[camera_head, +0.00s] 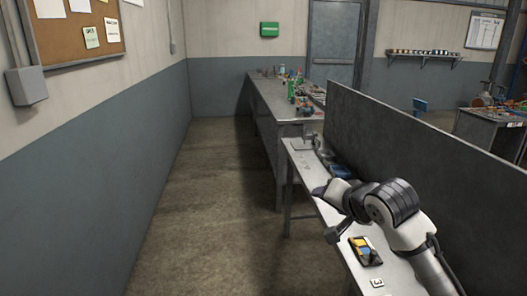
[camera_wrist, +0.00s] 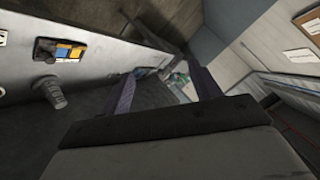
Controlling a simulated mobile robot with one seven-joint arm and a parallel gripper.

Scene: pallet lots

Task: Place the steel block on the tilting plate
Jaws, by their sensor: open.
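My gripper (camera_wrist: 165,82) is open and empty in the wrist view, its two dark fingers spread apart. In the head view its purplish end (camera_head: 319,191) shows at the left edge of the narrow grey table (camera_head: 306,175). A small grey item (camera_head: 304,144) stands on the far end of this table, beyond my gripper. It is too small to tell whether it is the tilting plate. I cannot make out the steel block in either view; part of the table is hidden behind my arm.
A black tray (camera_head: 376,257) with yellow and blue pieces lies on the near table; it also shows in the wrist view (camera_wrist: 41,55). A number card (camera_head: 377,283) lies nearby. A tall dark panel (camera_head: 440,165) borders the table's right side. The floor at left is clear.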

